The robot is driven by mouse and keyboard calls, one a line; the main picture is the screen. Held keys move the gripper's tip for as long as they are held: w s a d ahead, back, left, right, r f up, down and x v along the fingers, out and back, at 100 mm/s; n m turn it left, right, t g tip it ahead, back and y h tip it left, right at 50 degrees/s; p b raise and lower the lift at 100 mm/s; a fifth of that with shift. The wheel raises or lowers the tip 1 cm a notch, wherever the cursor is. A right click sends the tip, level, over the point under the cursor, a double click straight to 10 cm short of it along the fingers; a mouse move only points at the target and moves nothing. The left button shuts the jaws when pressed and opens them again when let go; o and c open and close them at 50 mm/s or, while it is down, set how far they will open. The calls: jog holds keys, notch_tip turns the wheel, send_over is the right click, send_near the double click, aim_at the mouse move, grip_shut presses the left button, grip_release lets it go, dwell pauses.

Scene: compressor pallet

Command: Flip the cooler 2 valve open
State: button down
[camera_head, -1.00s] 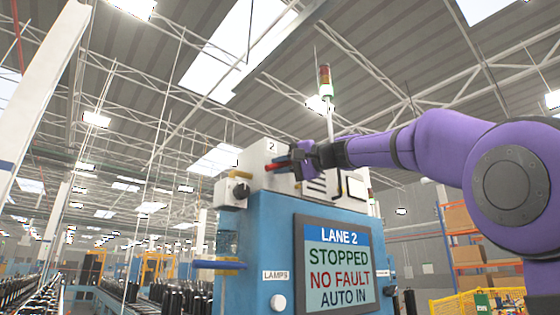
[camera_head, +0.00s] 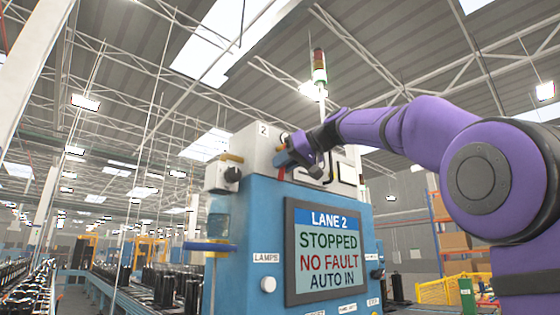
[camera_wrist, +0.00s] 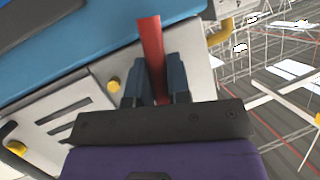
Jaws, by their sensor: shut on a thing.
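A red valve lever (camera_head: 281,173) is on the pale box labelled 2 (camera_head: 257,146), on top of the blue Lane 2 cabinet (camera_head: 245,215). In the head view it hangs down below my gripper (camera_head: 287,156). In the wrist view the red lever (camera_wrist: 151,45) runs between the two dark fingers of my gripper (camera_wrist: 155,80), with its end sticking out past them. The fingers are shut on it. The lever's pivot is hidden by my gripper.
The cabinet's screen (camera_head: 328,252) reads Lane 2, stopped, no fault, auto in. A small box with a black knob (camera_head: 233,174) and a blue-handled lever (camera_head: 210,246) stick out at left.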

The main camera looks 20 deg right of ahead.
jog(key=shift+w+d+f+n+h, duration=0.1)
jog(key=shift+w+d+n+h, duration=0.1)
jog(key=shift+d+n+h, duration=0.5)
jog(key=shift+a, duration=0.1)
jog(key=c, duration=1.1)
grip_release()
jog(key=shift+s, duration=0.1)
jog(key=v, duration=1)
jog(key=shift+s, duration=0.3)
